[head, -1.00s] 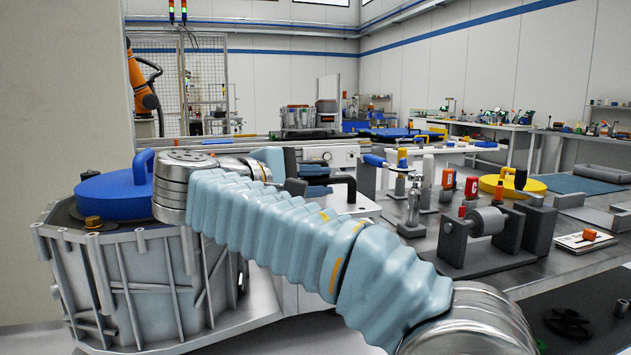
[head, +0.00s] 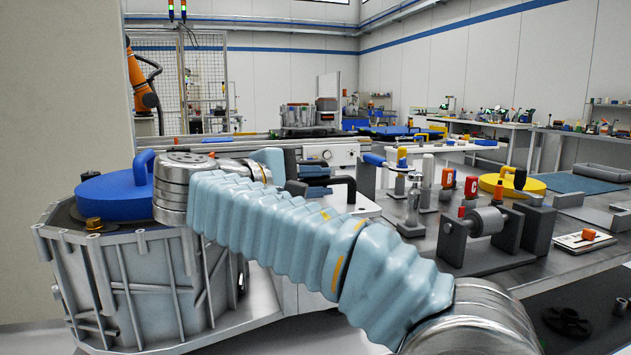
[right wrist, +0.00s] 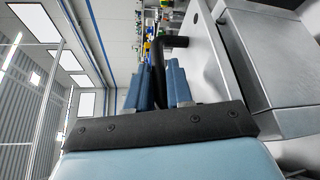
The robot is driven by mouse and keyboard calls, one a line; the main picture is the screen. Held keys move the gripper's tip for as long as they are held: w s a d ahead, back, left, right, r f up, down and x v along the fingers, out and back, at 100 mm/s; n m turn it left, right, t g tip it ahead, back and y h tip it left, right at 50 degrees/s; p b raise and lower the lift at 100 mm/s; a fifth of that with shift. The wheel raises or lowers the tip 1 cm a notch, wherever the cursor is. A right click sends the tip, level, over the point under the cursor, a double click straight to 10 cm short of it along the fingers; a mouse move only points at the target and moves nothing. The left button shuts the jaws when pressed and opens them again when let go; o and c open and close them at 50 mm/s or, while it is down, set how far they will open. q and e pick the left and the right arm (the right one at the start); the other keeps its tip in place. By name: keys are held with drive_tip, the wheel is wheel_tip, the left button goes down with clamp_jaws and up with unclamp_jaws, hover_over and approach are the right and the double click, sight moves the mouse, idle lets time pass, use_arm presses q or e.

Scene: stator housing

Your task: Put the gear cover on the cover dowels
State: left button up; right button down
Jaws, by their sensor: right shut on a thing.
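My right gripper (head: 326,181) is beyond my right forearm, its blue fingers closed around a black bent handle (head: 350,186). The handle also shows between the fingers in the right wrist view (right wrist: 158,65). A light grey plate (head: 366,208) shows just under the handle and looks like the gear cover; my arm hides much of it. The grey ribbed stator housing (head: 150,290) stands at the left, with a brass-coloured bolt head (head: 94,224) on its rim. I cannot make out the cover dowels. My left gripper is not in view.
A blue disc with a handle (head: 112,196) sits on the housing. The bench at right carries a grey roller fixture (head: 487,222), a yellow disc (head: 512,184), several upright tools and a small white tray (head: 588,242). A black gear-like part (head: 567,321) lies on a dark mat.

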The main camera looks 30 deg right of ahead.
drive_tip(key=shift+f+b, duration=1)
drive_tip(key=shift+f, duration=0.2)
idle(0.6)
drive_tip(key=c, duration=0.7)
unclamp_jaws()
drive_tip(key=shift+c, duration=0.2)
drive_tip(key=o, duration=0.4)
drive_tip(key=shift+a, duration=0.1)
drive_tip(key=shift+f, duration=0.1)
drive_tip(key=shift+p, duration=0.55)
idle(1.0)
